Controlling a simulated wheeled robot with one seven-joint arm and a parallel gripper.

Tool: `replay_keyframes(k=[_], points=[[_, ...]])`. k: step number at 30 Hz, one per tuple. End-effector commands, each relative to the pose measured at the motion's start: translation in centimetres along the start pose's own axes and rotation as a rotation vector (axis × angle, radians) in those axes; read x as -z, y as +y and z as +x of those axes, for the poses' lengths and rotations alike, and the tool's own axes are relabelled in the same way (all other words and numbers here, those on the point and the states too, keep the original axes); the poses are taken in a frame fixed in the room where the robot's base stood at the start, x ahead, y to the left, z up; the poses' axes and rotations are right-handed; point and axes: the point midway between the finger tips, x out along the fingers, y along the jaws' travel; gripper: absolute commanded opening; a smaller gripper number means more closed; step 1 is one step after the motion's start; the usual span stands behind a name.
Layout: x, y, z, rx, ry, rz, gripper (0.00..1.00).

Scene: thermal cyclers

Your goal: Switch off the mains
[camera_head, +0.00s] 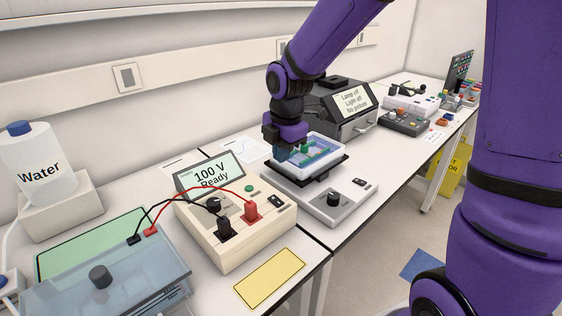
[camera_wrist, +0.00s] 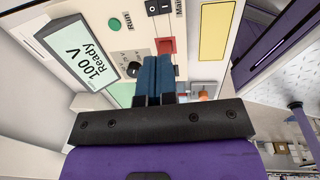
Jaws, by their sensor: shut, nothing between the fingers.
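The cream power supply (camera_head: 225,240) stands on the bench, its tilted display (camera_head: 210,175) reading "100 V Ready". A black rocker switch (camera_head: 277,201) is at the right of its top panel. In the wrist view the black rocker switch (camera_wrist: 158,7) lies at the top edge, beside a partly cut-off label beginning "Mai". The display (camera_wrist: 80,55) and green Run button (camera_wrist: 114,24) also show there. My gripper (camera_wrist: 159,62) is shut and empty, its blue fingers together. In the head view my gripper is behind and right of the supply, above a tray, its fingertips unclear.
Red and black leads run from the supply to a clear gel tank (camera_head: 110,275). A grey device (camera_head: 330,205) with a knob and a tray (camera_head: 320,150) stands to the right. A yellow card (camera_head: 270,278) lies in front of the supply.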

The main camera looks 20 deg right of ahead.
Motion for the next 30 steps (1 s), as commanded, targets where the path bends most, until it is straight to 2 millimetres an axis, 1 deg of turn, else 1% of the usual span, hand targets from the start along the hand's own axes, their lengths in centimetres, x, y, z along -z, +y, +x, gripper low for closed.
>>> replay_keyframes(k=[11,24,30], points=[[0.0,0.0,-0.1,0.0,0.0,0.0,0.0],[0.4,1.4,0.1,-0.002,0.0,-0.002,0.0],[0.3,1.5,0.1,-0.002,0.0,-0.001,0.0]])
